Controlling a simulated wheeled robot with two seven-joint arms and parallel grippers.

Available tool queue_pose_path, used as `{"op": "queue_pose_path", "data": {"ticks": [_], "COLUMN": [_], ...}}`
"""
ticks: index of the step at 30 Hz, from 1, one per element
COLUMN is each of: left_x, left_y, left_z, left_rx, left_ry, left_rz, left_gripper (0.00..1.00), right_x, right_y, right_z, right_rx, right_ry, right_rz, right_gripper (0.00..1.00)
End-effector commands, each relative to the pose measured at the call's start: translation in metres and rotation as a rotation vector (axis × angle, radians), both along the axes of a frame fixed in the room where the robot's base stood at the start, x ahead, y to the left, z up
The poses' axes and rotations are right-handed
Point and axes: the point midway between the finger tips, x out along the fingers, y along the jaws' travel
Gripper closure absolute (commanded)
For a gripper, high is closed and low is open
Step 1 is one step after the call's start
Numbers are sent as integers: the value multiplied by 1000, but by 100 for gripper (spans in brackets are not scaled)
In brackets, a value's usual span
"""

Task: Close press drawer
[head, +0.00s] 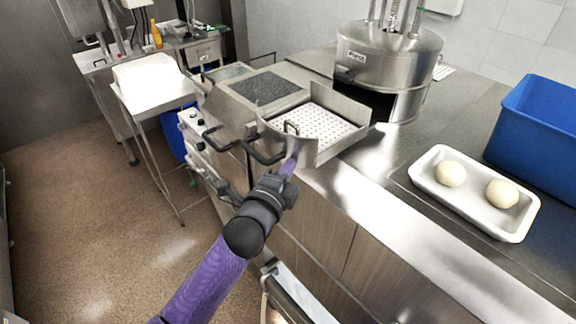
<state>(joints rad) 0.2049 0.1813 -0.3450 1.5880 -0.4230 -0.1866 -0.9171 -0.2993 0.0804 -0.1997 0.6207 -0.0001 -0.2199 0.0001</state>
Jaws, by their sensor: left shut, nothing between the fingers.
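The press (388,52) is a round steel machine at the back of the counter, with a dark opening low on its front. A steel drawer with a white perforated floor (318,122) stands out in front of that opening. A small handle (291,127) shows at the drawer's left side. My left gripper (291,163) is shut and empty, its tip at the drawer's near front wall. I cannot tell whether it touches the wall. My right gripper is out of view.
A white tray (423,182) with two dough balls sits on the right counter beside a blue crate (540,125). Black handles (262,156) stick out left of the drawer.

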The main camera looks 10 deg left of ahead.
Motion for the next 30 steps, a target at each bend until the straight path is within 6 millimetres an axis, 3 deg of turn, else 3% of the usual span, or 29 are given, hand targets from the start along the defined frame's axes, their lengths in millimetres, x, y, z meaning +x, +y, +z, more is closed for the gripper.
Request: {"op": "queue_pose_path", "data": {"ticks": [13, 24, 30], "left_x": [9, 87, 106], "left_y": [-6, -66, -81], "left_z": [-3, -11, -4], "left_rx": [-2, -4, 0], "left_ry": [-1, -2, 0], "left_rz": [1, 0, 0], "left_gripper": [100, 100, 100], "right_x": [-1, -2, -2], "right_y": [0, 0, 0], "right_z": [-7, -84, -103], "right_rx": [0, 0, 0], "right_ry": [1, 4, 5], "right_rz": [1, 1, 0], "right_gripper": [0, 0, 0]}}
